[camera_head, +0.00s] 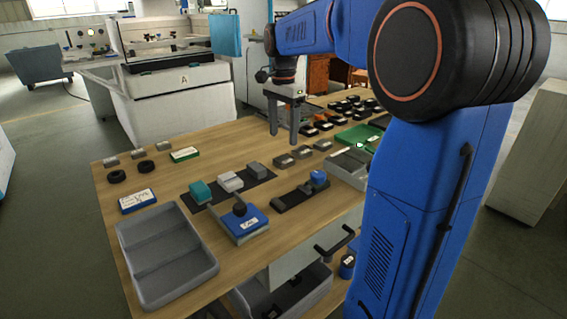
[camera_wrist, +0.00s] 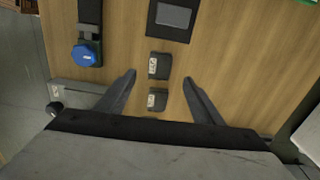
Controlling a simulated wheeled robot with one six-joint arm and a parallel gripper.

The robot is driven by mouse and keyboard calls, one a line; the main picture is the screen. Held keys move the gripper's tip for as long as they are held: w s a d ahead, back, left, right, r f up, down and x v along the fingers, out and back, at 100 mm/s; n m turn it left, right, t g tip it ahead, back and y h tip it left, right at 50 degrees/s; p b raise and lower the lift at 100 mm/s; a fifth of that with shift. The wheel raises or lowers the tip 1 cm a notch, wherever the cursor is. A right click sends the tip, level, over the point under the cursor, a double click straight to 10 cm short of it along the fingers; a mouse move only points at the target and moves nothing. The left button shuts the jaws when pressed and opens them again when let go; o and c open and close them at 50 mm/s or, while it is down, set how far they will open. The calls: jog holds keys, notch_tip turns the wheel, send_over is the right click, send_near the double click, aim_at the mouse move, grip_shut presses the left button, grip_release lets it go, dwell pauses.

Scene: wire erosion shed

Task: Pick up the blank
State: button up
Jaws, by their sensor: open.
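Small dark grey blocks with white labels, which look like blanks, stand in a short row on the wooden table. In the head view they are a near block (camera_head: 284,160), a middle block (camera_head: 303,153) and a far block (camera_head: 322,145). The wrist view shows two of them, an upper block (camera_wrist: 158,66) and a lower block (camera_wrist: 157,100). I cannot read the labels. My gripper (camera_head: 284,139) is open and empty, pointing down above the row. In the wrist view its fingertips (camera_wrist: 159,80) are spread to either side of the blocks, apart from them.
A dark mat (camera_head: 263,179) holds teal, white and grey blocks. A dark fixture with a blue knob (camera_head: 318,178) stands nearby; the knob is left in the wrist view (camera_wrist: 84,55). A grey tray (camera_head: 165,215) lies at the near left. Several dark parts (camera_head: 350,103) crowd the back right.

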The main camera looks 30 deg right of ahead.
aim_at(284, 159)
jog(key=shift+d+f, duration=0.1)
jog(key=shift+f, duration=4.1)
jog(key=shift+c, duration=0.6)
jog(key=c, duration=1.4)
jog(key=shift+r, duration=0.15)
